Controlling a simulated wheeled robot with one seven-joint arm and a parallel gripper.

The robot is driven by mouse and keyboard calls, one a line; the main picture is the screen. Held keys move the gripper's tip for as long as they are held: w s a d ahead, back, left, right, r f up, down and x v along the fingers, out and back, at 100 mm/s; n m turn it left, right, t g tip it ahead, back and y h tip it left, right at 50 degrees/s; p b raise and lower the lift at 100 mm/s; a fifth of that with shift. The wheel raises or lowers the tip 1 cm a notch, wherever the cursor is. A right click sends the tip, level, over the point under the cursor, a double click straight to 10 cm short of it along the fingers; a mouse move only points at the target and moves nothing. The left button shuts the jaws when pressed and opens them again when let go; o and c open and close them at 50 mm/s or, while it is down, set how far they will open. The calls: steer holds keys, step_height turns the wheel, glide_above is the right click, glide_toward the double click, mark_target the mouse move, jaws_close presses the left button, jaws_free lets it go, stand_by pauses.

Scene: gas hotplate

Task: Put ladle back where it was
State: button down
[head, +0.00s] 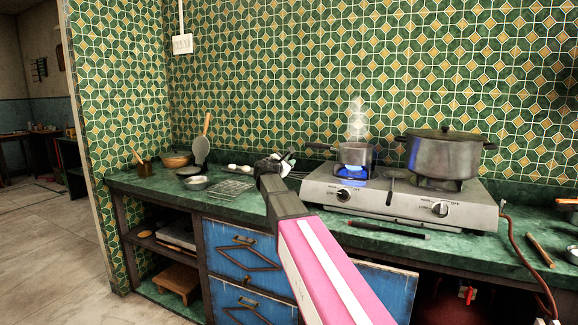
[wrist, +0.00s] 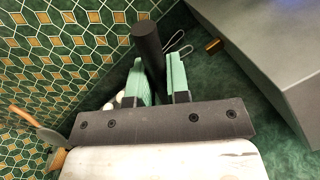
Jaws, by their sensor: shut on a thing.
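My gripper (wrist: 160,85) has pale green fingers shut on a thick black rod (wrist: 147,42) with a round end. It looks like the handle of the ladle, but no bowl shows. In the head view, my gripper (head: 284,160) is above the counter, just left of the stove, and the held thing is hard to make out.
The gas stove (head: 400,205) bears a small saucepan (head: 355,155) over a blue flame and a large lidded pot (head: 444,155). Bowls (head: 195,182), a wire rack (head: 231,188) and eggs (head: 240,167) are to the left. A dark rod (head: 402,230) lies at the counter's front.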

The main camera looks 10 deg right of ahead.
steer(key=shift+f, duration=0.6)
steer(key=c, duration=1.1)
jaws_free()
steer(key=shift+s, duration=0.1)
steer(key=v, duration=1.2)
